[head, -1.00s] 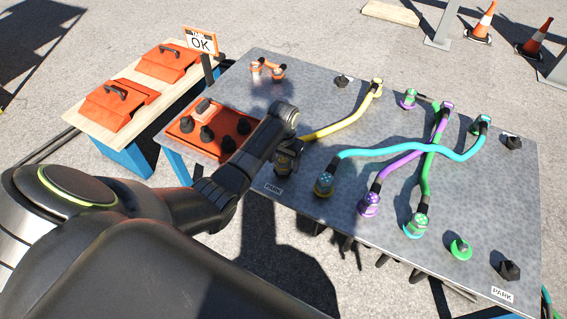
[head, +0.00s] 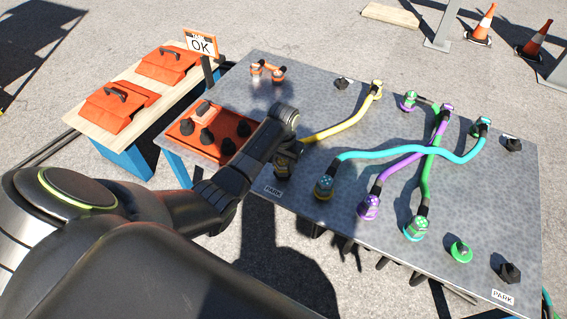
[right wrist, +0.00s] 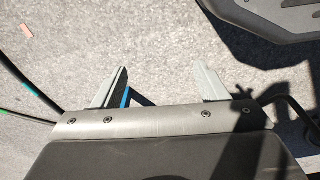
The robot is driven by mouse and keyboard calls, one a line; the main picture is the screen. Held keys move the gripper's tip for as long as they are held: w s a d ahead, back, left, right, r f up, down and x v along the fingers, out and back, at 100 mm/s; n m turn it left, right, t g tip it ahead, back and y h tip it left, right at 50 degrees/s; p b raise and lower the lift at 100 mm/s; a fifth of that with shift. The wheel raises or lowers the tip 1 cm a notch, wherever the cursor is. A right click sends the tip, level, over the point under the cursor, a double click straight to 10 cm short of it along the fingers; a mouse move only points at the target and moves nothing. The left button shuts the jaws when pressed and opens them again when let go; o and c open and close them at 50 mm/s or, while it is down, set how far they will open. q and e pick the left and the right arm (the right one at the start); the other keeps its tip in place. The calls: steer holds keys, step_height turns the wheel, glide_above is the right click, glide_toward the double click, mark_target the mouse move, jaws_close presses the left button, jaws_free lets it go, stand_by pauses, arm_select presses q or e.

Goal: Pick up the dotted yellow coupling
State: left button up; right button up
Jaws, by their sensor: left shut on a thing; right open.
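The yellow cable (head: 338,129) runs across the grey table from a yellow end coupling (head: 377,88) at the back to my left gripper (head: 284,164). My left gripper is shut on the cable's near-end coupling, by the table's left PARK label. My gripper and wrist hide most of that coupling, so I cannot make out its dots. I cannot tell whether it is clear of the table. My right gripper (right wrist: 160,88) is open and empty in the right wrist view, with pavement beyond its fingers.
Cyan (head: 408,152), purple (head: 399,163) and green (head: 427,172) cables cross right of my left gripper. An orange plate (head: 184,146) with black plugs lies at the table's left. A bench (head: 104,124) with orange boxes stands beyond.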

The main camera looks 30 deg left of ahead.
arm_select(q)
step_height(320, 180, up, 10)
steer(key=p, duration=0.2)
steer(key=shift+f+p, duration=0.2)
steer(key=shift+p, duration=0.15)
steer(key=shift+r+p, duration=0.5)
steer(key=shift+r, duration=0.05)
steer(key=shift+r+p, duration=0.65)
steer(key=shift+p, duration=0.4)
arm_select(e)
steer(key=shift+h, duration=0.3)
steer(key=s+f, duration=0.1)
steer(key=s+d+f, duration=0.1)
steer(key=s+f, duration=0.1)
steer(key=shift+s+d+f, duration=0.1)
steer(key=shift+s+d, duration=0.1)
steer(key=shift+d, duration=0.2)
arm_select(q)
steer(key=d+p, duration=0.4)
steer(key=d, duration=1)
steer(key=shift+f+p, duration=0.2)
steer(key=shift+p, duration=0.15)
arm_select(e)
steer(key=shift+r, duration=2.35)
arm_select(q)
steer(key=shift+d, duration=0.1)
